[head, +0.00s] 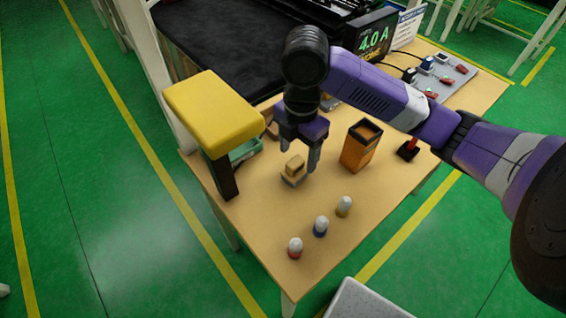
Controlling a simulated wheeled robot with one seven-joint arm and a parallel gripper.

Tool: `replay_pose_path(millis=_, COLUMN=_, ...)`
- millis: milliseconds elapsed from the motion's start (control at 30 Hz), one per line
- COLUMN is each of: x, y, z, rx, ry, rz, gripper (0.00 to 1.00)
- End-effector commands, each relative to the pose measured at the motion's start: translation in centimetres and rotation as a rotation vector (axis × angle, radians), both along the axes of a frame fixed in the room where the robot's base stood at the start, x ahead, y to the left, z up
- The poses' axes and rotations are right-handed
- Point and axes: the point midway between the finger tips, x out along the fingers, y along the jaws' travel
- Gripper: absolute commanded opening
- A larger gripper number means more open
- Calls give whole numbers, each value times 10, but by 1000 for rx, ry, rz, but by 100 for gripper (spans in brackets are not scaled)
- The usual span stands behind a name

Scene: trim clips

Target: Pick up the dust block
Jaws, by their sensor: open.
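A small tan block (294,166), which looks like the dust block, rests on the wooden table (262,222) near its middle, with a greyish part at its underside. My gripper (299,154) points down just over the block, with its two dark fingers apart. One finger is behind and to the left of the block, the other to its right. I cannot tell from this view whether the fingertips reach down beside the block or touch it.
An orange-brown open box (360,146) stands close to the right. Three white-topped pegs (321,226) stand along the front. A yellow-topped stand (213,108) with a green bin (245,151) is at the left.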

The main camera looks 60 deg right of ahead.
Motion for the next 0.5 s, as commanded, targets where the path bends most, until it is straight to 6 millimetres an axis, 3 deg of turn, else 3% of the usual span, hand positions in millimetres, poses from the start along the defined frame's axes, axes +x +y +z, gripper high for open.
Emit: replay_pose_path(millis=500, x=6, y=-3, z=-55, rx=2, ry=5, rz=-3, gripper=66)
